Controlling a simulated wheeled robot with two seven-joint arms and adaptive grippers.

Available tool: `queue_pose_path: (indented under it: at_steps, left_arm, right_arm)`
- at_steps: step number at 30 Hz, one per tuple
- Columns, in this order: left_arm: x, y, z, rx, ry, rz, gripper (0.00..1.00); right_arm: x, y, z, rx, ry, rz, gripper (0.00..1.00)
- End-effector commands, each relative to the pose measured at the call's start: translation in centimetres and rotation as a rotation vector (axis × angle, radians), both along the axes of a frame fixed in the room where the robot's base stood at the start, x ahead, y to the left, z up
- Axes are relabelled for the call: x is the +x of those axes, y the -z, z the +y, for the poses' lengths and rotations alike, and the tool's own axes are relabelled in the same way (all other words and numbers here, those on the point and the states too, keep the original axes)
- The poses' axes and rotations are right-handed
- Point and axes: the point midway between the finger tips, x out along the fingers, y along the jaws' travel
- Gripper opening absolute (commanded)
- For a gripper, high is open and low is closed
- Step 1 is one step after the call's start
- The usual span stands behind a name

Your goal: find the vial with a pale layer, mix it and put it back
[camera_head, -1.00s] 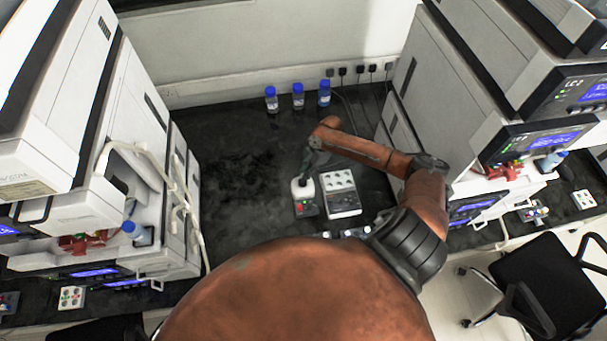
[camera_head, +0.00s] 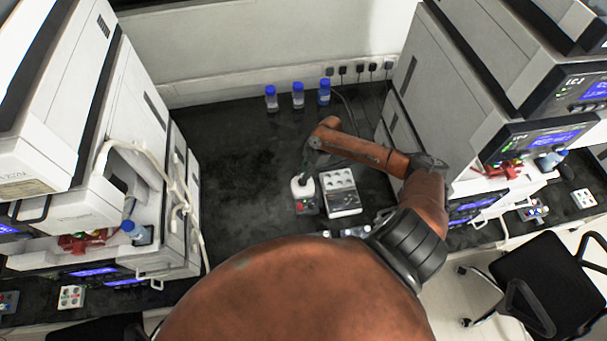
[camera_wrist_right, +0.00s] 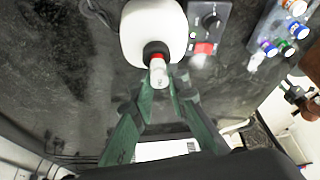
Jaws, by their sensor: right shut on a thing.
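A small vial (camera_wrist_right: 158,70) with a red band and a whitish end shows in the right wrist view. Its far end meets the black cup on top of a white rounded mixer (camera_wrist_right: 135,28); I cannot tell how deep it sits. My right gripper (camera_wrist_right: 160,86) has its green fingers shut on the vial. In the head view the right gripper (camera_head: 304,178) is over the mixer (camera_head: 299,190), and the vial is too small to make out. Any pale layer in it cannot be told. My left gripper is not in view.
A white block with round wells (camera_head: 341,192) stands right of the mixer. The right wrist view shows a rack (camera_wrist_right: 265,24) with several coloured-capped vials. Blue-capped bottles (camera_head: 298,96) stand at the back. Large white instruments flank the dark bench, which is clear left of the mixer.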

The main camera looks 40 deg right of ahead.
Motion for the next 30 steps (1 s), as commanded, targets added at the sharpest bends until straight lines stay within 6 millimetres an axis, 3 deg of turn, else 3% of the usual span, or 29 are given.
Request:
queue_pose_path:
  at_steps: [30]
  left_arm:
    - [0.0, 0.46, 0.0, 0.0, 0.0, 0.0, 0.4]
  right_arm:
    - [-0.01, 1.1, 0.04, 0.0, 0.0, 0.0, 0.0]
